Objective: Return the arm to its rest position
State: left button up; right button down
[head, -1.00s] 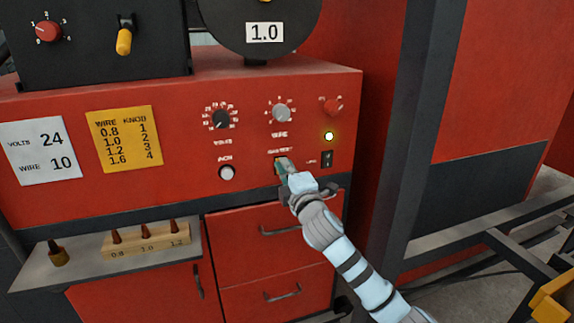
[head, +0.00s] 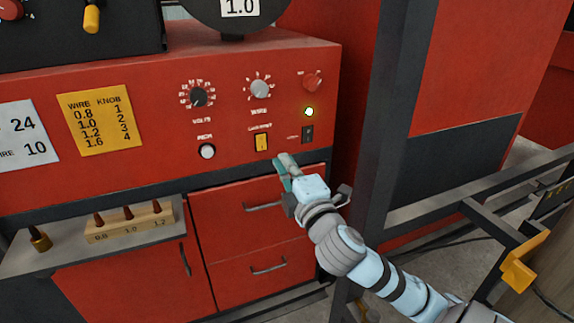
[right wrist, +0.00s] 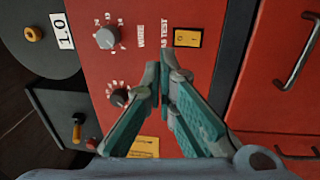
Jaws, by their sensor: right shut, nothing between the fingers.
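My right gripper (head: 285,163) is shut and empty. It hangs in front of the red machine (head: 130,90), a little below the yellow gas test switch (head: 261,142). In the right wrist view, its teal fingers (right wrist: 163,85) meet at the tips, and the yellow switch (right wrist: 187,38) shows to the right of them, apart from them. My right arm reaches in from the lower right of the head view. My left gripper is in neither view.
Knobs for volts (head: 199,97) and wire (head: 260,89) sit on the panel, with a lit lamp (head: 309,112) at right. Drawers (head: 250,205) are below. A shelf (head: 60,257) holds a wooden tip block (head: 125,223). A dark post (head: 375,150) and metal frame stand right.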

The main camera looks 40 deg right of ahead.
jog(key=shift+s+r, duration=0.1)
jog(key=shift+s, duration=0.2)
jog(key=shift+w, duration=0.15)
